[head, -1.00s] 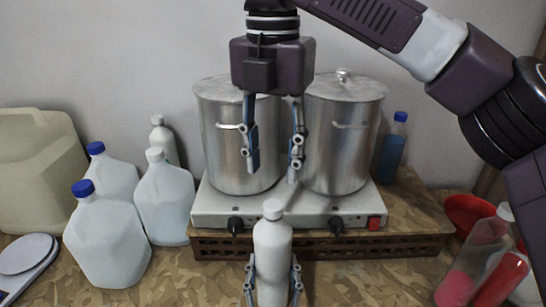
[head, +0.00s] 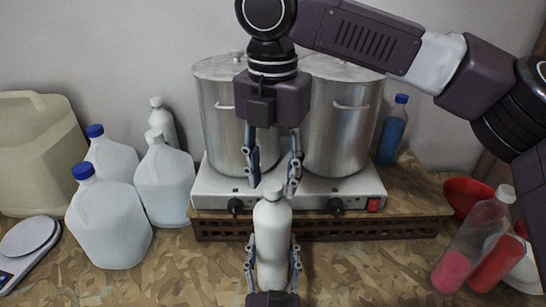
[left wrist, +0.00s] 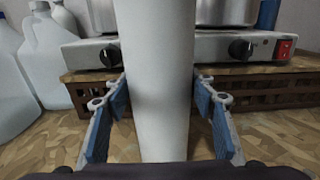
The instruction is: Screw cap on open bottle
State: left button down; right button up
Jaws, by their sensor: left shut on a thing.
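A white bottle (head: 272,235) stands upright at the front centre of the head view, with a white cap (head: 273,188) at its top. Whether the cap is screwed down cannot be told. My left gripper (head: 272,243) is shut on the bottle's body, one finger on each side; the bottle also fills the middle of the left wrist view (left wrist: 158,85) between the blue-padded fingers. My right gripper (head: 273,184) points down from above, its fingers apart, with the tips on either side of the cap at about its height. Gaps show between these fingers and the cap.
Behind are two steel pots (head: 225,115) on a hot plate (head: 288,190) over a brown wooden base (head: 320,228). White jugs (head: 110,225) with blue caps stand left, near a scale (head: 30,240). A clear bottle (head: 475,235) and red bowl (head: 465,195) are at right.

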jog(key=shift+f, duration=0.35)
jog(key=shift+c, duration=0.6)
grip_shut()
jog(key=m, duration=1.1)
jog(key=shift+m, duration=0.4)
jog(key=m, duration=0.9)
jog(key=shift+o, duration=1.1)
grip_release()
